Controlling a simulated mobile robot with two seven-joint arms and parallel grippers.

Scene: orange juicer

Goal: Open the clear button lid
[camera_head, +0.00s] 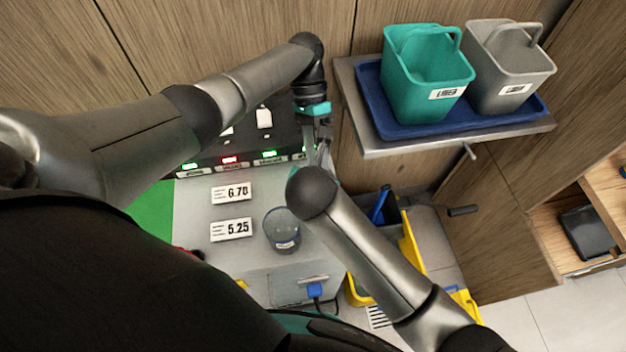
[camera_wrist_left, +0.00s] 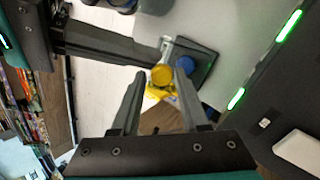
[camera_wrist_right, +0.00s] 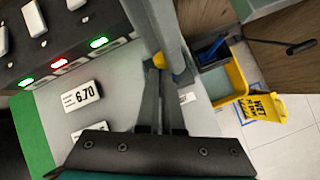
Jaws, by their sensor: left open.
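A flat, see-through grey panel (camera_head: 290,288) with a metal bar and a blue button (camera_head: 314,290) sits at the counter's front edge. It looks like the clear lid; I cannot tell how it is hinged. The panel also shows in the left wrist view (camera_wrist_left: 207,60), beyond the fingertips. My left gripper (camera_wrist_left: 160,74) is open, pointing down at the counter's right side. My right gripper (camera_wrist_right: 162,75) has its fingers close together; its fingertips overlap other grey parts. In the head view my right arm hides it. A yellow round thing shows between the left fingertips, depth unclear.
A clear cup (camera_head: 283,229) and price cards (camera_head: 231,192) stand on the counter. A dark panel with lights (camera_head: 230,160) is behind. A shelf (camera_head: 375,150) with a green bucket (camera_head: 425,75) and a grey bucket (camera_head: 508,65) juts out right. A yellow mop bucket (camera_wrist_right: 238,85) is below.

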